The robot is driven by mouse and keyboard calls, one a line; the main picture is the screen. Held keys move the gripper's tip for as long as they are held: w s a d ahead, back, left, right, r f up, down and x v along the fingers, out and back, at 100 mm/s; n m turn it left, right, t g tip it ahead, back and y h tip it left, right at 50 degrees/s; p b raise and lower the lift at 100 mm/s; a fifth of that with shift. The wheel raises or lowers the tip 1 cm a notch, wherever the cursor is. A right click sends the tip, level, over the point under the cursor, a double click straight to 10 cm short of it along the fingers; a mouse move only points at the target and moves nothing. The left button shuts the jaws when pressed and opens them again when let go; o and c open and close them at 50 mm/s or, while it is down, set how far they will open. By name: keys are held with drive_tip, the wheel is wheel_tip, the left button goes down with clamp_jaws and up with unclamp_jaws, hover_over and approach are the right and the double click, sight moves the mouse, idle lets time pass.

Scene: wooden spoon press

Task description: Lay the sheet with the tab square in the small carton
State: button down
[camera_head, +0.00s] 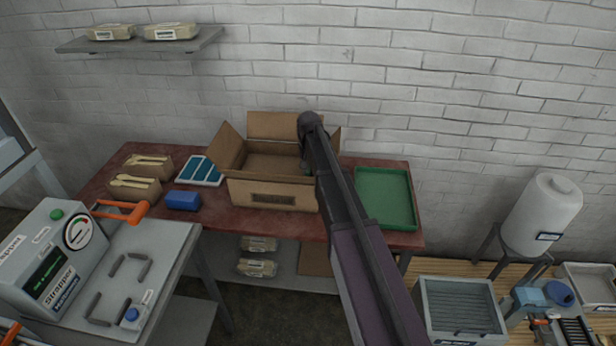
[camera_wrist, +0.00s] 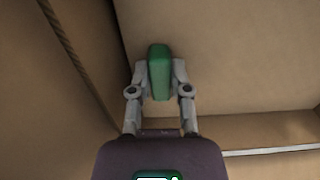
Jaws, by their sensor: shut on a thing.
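The small carton (camera_head: 275,194) stands on the red table with its flaps open. My gripper is mostly hidden behind my arm in the head view, at the carton's right side. In the wrist view my gripper (camera_wrist: 159,76) is shut on a green tab (camera_wrist: 159,60). A flat brown sheet (camera_wrist: 230,60) shows behind the tab and appears to carry it; the join is hidden by the tab and fingers. Brown carton walls (camera_wrist: 40,110) lie to the left of and below the sheet. The sheet's near left corner is in view. I cannot tell whether it touches the carton floor.
On the red table (camera_head: 336,231), a green tray (camera_head: 384,198) is right of the carton. A blue block (camera_head: 183,201), a blue-and-white rack (camera_head: 200,171) and boxes of wooden spoons (camera_head: 135,188) are to its left. A machine bench (camera_head: 168,250) is at front left.

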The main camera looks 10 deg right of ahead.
drive_tip(key=shift+f+b, duration=0.3)
drive_tip(key=shift+f, duration=0.25)
drive_tip(key=shift+f, duration=0.15)
drive_tip(key=c, duration=0.6)
unclamp_jaws()
drive_tip(key=shift+r, duration=0.25)
wheel_tip(320, 180, up, 12)
drive_tip(key=p, duration=1.2)
